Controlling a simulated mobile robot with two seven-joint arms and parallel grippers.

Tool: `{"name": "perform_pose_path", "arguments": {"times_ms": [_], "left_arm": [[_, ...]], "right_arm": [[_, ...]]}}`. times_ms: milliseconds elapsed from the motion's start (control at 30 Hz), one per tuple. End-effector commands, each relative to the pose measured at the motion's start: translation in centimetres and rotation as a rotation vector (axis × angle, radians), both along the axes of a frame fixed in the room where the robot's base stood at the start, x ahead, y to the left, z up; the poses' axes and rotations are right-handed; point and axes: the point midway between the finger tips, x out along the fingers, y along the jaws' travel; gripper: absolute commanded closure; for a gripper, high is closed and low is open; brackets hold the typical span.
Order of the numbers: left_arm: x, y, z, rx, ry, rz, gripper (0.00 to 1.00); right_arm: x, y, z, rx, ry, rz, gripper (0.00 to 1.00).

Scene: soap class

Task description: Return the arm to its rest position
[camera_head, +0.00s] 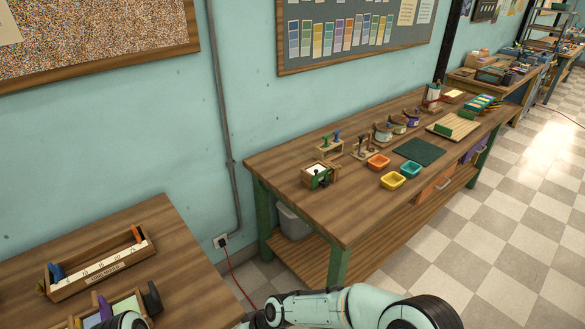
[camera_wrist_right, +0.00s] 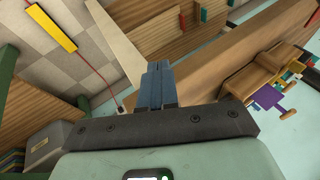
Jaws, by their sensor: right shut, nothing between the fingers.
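My right arm (camera_head: 335,307) reaches in from the lower right in the head view, low in front of the long workbench. Its gripper end lies at the bottom edge there, and the fingers cannot be made out. In the right wrist view, the right gripper (camera_wrist_right: 158,85) has its blue-grey fingers together with nothing between them. It appears free of any object. A rounded pale-green part of my left arm (camera_head: 126,321) shows at the bottom left of the head view. The left fingers are not seen.
The workbench (camera_head: 300,205) carries orange, yellow and teal trays, a dark green mat (camera_head: 419,151) and small wooden stands. A nearer table (camera_head: 130,222) at lower left holds a wooden box with a scale (camera_head: 100,268). A grey bin (camera_head: 293,222) stands under the workbench. Checkered floor lies right.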

Motion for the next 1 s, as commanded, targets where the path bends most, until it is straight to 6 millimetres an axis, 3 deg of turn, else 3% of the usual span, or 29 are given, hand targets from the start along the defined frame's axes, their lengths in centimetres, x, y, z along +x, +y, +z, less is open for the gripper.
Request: {"name": "perform_pose_path", "arguments": {"times_ms": [33,200,300,400,500,633,733,1000], "left_arm": [[0.0,0.1,0.0,0.001,0.0,0.002,0.53],[0.0,0.1,0.0,0.001,0.0,0.001,0.53],[0.0,0.0,0.0,0.0,0.0,0.0,0.53],[0.0,0.0,0.0,0.0,0.0,0.0,0.53],[0.0,0.0,0.0,0.0,0.0,0.001,0.53],[0.0,0.0,0.0,0.0,0.0,0.001,0.53],[0.0,0.0,0.0,0.0,0.0,0.001,0.53],[0.0,0.0,0.0,0.0,0.0,0.001,0.53]], "right_arm": [[-0.5,-2.7,-3.4,-0.027,0.046,-0.068,1.0],[-4.2,-11.3,-12.6,-0.104,0.174,-0.305,1.0],[-8.1,-16.2,-16.8,-0.151,0.252,-0.447,1.0],[-12.7,-20.1,-19.7,-0.193,0.325,-0.579,1.0],[-16.7,-22.7,-21.2,-0.228,0.385,-0.685,1.0],[-20.1,-24.6,-21.8,-0.257,0.429,-0.769,1.0],[-21.0,-25.0,-21.9,-0.265,0.44,-0.793,1.0],[-21.0,-25.0,-21.9,-0.265,0.44,-0.793,1.0]]}}
